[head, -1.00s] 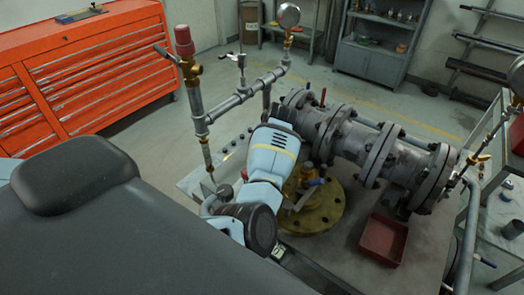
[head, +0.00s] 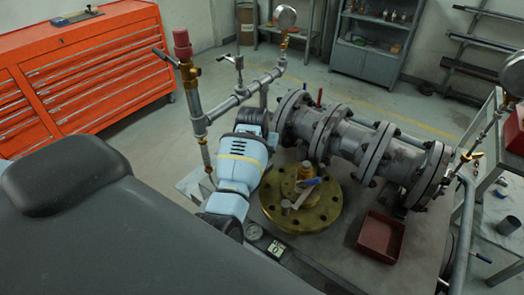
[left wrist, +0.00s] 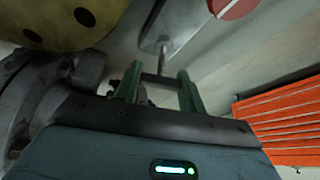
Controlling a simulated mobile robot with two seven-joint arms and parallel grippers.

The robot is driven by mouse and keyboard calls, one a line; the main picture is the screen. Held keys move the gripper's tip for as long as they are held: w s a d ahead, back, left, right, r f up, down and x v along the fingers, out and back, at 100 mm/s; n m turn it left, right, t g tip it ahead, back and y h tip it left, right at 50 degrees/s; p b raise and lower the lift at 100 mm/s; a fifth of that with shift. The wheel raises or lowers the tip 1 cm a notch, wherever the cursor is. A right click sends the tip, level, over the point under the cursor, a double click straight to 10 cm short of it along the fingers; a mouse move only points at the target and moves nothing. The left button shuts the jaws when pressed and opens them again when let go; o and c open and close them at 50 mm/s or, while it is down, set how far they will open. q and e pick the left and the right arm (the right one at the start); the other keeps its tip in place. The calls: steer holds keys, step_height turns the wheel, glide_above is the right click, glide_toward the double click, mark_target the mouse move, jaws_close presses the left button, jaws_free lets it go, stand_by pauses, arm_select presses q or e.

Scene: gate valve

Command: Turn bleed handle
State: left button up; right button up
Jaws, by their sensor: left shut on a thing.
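A brass valve with a blue-tipped lever (head: 308,184) stands on a round brass flange (head: 325,215) in the head view. My left arm reaches past its left side, and its gripper is hidden behind the arm there. In the left wrist view the left gripper (left wrist: 158,88) is shut on a dark bar (left wrist: 159,80) that crosses between its green fingers. I cannot tell for certain whether this bar is the bleed handle. A yellow disc with dark holes (left wrist: 55,20) shows at upper left in that view. My right gripper is not in view.
Flanged pipework (head: 350,145) runs behind the brass flange. A red-capped upright pipe (head: 182,45) and a gauge (head: 286,17) rise behind my left arm. A red tray (head: 381,238) sits at the right. An orange tool chest (head: 85,70) stands at the back left.

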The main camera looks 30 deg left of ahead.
arm_select(q)
steer(key=shift+m+h, duration=0.6)
steer(key=shift+m, duration=1.4)
steer(key=o, duration=1)
steer(key=shift+v, duration=3.95)
steer(key=shift+f, duration=0.1)
